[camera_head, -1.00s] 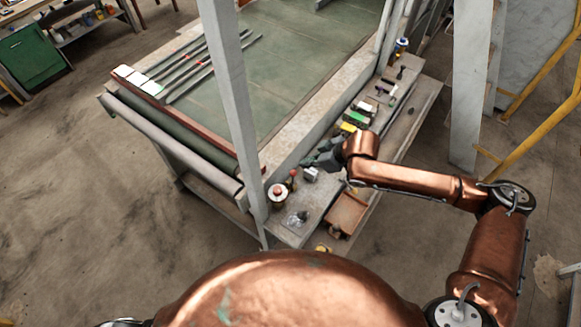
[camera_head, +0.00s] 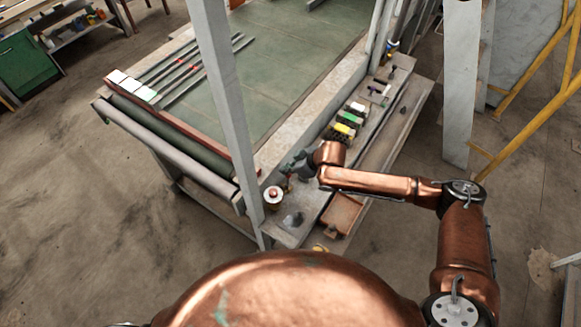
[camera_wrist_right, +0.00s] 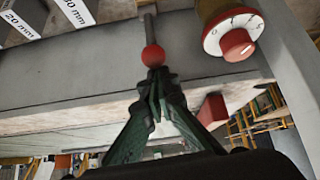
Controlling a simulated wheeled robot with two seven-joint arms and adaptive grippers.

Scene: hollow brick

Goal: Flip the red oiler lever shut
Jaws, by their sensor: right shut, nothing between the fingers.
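The red ball end of a lever (camera_wrist_right: 153,56) on a thin grey rod shows at the top middle of the right wrist view. My right gripper (camera_wrist_right: 156,78) is shut and empty, its fingertips just below the ball; I cannot tell whether they touch it. In the head view my right gripper (camera_head: 287,168) is at the near end of the bench ledge, over the spot where the lever stands, and hides most of it. My left gripper is in neither view.
A round white dial with a red knob (camera_wrist_right: 232,36) is right of the lever, and shows in the head view (camera_head: 273,196) beside a grey post (camera_head: 225,90). Labelled blocks (camera_wrist_right: 75,10) are at the wrist view's upper left. An orange-brown tray (camera_head: 341,214) is at the ledge's near end.

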